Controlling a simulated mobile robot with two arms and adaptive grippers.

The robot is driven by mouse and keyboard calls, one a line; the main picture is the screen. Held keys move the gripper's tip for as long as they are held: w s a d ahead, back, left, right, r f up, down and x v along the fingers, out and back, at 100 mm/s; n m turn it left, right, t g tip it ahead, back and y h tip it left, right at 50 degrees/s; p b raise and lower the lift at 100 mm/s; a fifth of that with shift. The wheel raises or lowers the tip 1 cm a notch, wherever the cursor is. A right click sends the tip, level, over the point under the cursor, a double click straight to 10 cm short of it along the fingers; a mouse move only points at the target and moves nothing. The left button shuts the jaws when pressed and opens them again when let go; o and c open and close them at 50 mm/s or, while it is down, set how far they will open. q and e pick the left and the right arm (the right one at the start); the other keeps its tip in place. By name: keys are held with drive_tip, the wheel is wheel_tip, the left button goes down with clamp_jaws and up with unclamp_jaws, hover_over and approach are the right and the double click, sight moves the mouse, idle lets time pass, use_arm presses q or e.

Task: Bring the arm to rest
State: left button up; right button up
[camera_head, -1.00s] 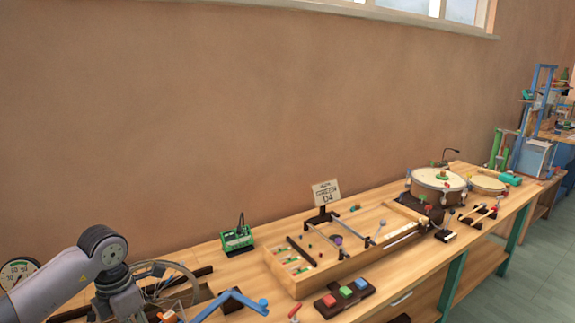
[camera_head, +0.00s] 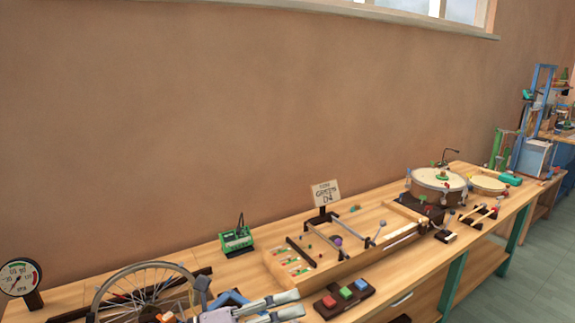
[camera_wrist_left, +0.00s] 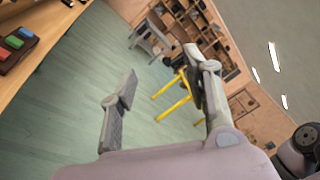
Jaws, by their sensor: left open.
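My left gripper (camera_head: 283,305) shows at the bottom of the head view, its fingers pointing right, just in front of the workbench (camera_head: 400,270) and to the right of a spoked wheel (camera_head: 150,290). Most of my left arm is below the picture in the head view. My right gripper is not in view.
Close to the gripper are a block with coloured buttons (camera_head: 344,299) and a wooden tray (camera_head: 340,245). A drum (camera_head: 438,185) stands farther right, and a dial gauge (camera_head: 20,278) at far left. In the wrist view, floor (camera_wrist_left: 75,110) is clear; a yellow-legged stool (camera_wrist_left: 172,85) stands beyond.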

use_arm(q)
drive_tip(key=w+a+r+n+t+y, duration=0.1)
drive_tip(key=w+a+n+t+y, duration=0.1)
drive_tip(key=a+n+t+y, duration=0.6)
drive_tip(key=w+a+r+n+t+y, duration=0.1)
drive_tip(key=w+a+n+t, duration=0.3)
drive_tip(key=n, duration=0.8)
drive_tip(key=s+a+f+n+g+y, duration=0.35)
drive_tip(key=s+f+n+y, duration=0.2)
drive_tip(key=f, duration=0.35)
drive_tip(key=s+a+f+n+g+y, duration=0.2)
drive_tip(key=s+a+f+n+y, duration=0.25)
drive_tip(key=f+n, duration=0.3)
drive_tip(key=s+f+n+g+h, duration=0.1)
drive_tip(key=s+f+n+g, duration=0.1)
drive_tip(key=s+f+g, duration=0.6)
drive_tip(key=s+f+n+g, duration=0.1)
drive_tip(key=s+f, duration=0.3)
drive_tip(key=s, duration=0.7)
wheel_tip(320, 180, down, 27)
drive_tip(key=s+g, duration=0.2)
drive_tip(key=s+a+f, duration=0.3)
drive_tip(key=s+f, duration=1.2)
drive_tip(key=s, duration=0.1)
drive_tip(key=shift+s+g, duration=0.25)
drive_tip(key=shift+g, duration=0.1)
drive_tip(key=shift+f, duration=0.1)
